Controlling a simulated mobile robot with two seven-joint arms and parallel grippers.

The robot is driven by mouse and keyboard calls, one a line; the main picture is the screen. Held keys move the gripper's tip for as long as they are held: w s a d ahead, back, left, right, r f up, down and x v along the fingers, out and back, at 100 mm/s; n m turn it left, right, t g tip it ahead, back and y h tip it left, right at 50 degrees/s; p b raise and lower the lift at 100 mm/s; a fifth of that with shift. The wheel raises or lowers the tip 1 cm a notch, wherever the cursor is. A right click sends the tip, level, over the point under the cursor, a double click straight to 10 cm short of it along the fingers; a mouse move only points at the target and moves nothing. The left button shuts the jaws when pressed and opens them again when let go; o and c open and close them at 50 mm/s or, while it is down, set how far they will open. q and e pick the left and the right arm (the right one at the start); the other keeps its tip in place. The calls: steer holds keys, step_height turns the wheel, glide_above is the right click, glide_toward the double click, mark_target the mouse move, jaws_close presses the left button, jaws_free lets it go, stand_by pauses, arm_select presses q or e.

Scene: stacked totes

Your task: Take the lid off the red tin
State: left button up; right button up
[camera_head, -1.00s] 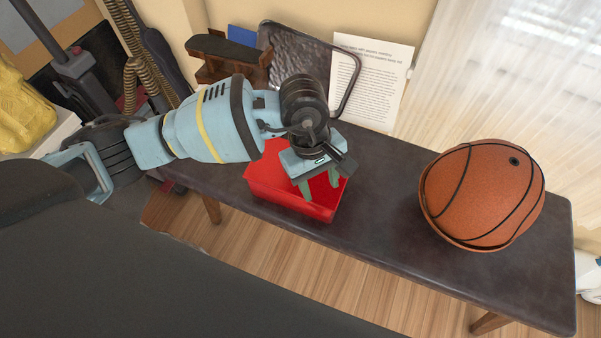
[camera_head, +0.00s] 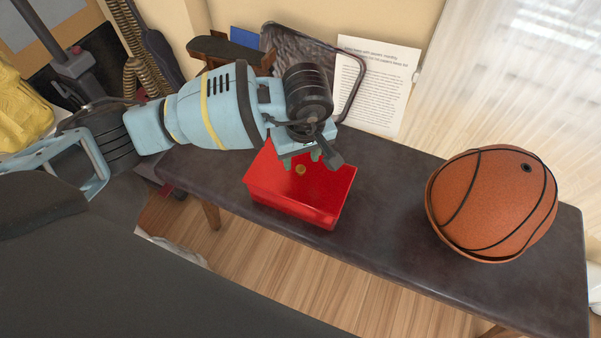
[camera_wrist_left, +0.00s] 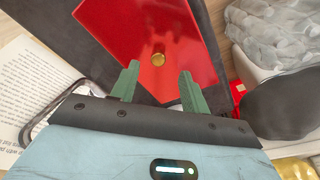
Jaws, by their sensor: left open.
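The red tin (camera_head: 290,207) stands on the dark bench. Its flat red lid (camera_head: 330,178) is on top, with a small gold knob (camera_head: 300,169) near the middle. In the left wrist view the lid (camera_wrist_left: 120,35) and knob (camera_wrist_left: 158,59) show just beyond my fingertips. My left gripper (camera_head: 303,160) is over the lid's back part. Its green fingers (camera_wrist_left: 160,80) are open, apart and empty, with the knob ahead of the gap between them. The gripper partly hides the lid's back edge in the head view. My right gripper is not in view.
A basketball (camera_head: 495,200) sits in a holder at the right of the bench (camera_head: 390,215). A dark tray (camera_head: 345,85) and a printed sheet (camera_head: 385,75) lean on the wall behind. The bench between tin and ball is clear.

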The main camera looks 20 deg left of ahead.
mark_target(301, 168)
arm_select(q)
steer(key=f, duration=0.3)
steer(key=w+f+b, duration=0.1)
steer(key=f, duration=0.1)
steer(key=shift+a, duration=0.25)
jaws_close()
